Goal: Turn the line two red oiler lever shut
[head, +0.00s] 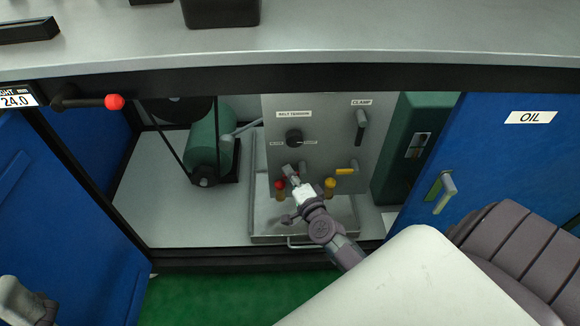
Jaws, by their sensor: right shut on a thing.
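Inside the open cabinet, an upright grey panel (325,130) carries the controls. A small red part (280,185) shows low on the panel's left side, just left of my right gripper's fingers; I take it for the red oiler lever. My right gripper (291,177) reaches up from the lower right and is shut at this spot. The fingers hide most of what they hold, so the lever's exact angle cannot be told. To the right are an amber oiler (330,184) and a yellow lever (346,171), lying roughly level.
A clamp lever (361,122) and a belt tension knob (294,137) sit above. A green motor (208,142) with a belt stands left. A metal tray (262,226) lies below. The blue OIL door (490,160) stands open right. A red-tipped lever (114,101) juts out upper left.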

